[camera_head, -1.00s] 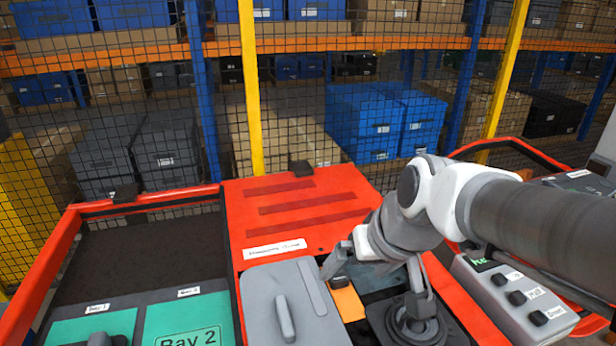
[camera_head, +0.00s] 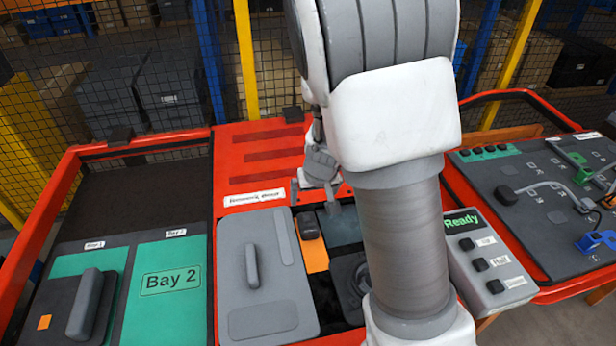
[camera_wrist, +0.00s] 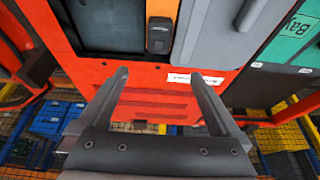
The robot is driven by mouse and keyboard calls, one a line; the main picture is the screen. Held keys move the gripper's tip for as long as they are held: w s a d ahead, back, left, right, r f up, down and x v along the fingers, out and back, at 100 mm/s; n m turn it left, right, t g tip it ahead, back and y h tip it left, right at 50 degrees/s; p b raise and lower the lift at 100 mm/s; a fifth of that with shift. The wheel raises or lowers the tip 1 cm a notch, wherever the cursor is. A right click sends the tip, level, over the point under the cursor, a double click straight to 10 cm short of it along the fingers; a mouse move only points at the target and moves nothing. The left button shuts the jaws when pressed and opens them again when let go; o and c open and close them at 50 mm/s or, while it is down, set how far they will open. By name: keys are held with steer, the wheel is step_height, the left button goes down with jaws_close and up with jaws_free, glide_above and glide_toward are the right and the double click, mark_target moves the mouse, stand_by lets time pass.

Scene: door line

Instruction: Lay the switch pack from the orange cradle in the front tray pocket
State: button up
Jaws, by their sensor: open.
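A small black block, apparently the switch pack (camera_head: 308,225), sits at the far end of the orange cradle (camera_head: 316,258), right of the grey handled lid. In the wrist view the pack (camera_wrist: 160,36) and the orange cradle (camera_wrist: 162,8) are at top centre. My gripper (camera_head: 314,196) is open and empty, just beyond the pack on the red panel side. In the wrist view its spread fingers (camera_wrist: 160,76) point toward the pack, apart from it. A dark blue-grey flat recess (camera_wrist: 112,25) lies beside the cradle. I cannot tell which area is the front tray pocket.
The grey lid (camera_head: 268,275) has a raised handle. Left are green Bay 2 (camera_head: 170,282) and a bay with a grey handle block (camera_head: 90,305). A button box (camera_head: 485,260) reads "Ready". My arm hides part of the recess. Wire mesh (camera_head: 150,60) stands behind.

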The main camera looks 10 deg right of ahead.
mark_target(307, 219)
steer(key=b+x, duration=0.5)
steer(key=x, duration=1.2)
steer(key=shift+w+f, duration=0.1)
steer(key=shift+f, duration=0.25)
jaws_close()
steer(key=shift+r+p, duration=0.35)
stand_by(0.5)
steer(key=c, duration=0.5)
jaws_free()
jaws_close()
step_height(307, 219, up, 13)
steer(key=p, duration=1)
steer(key=shift+f, duration=0.2)
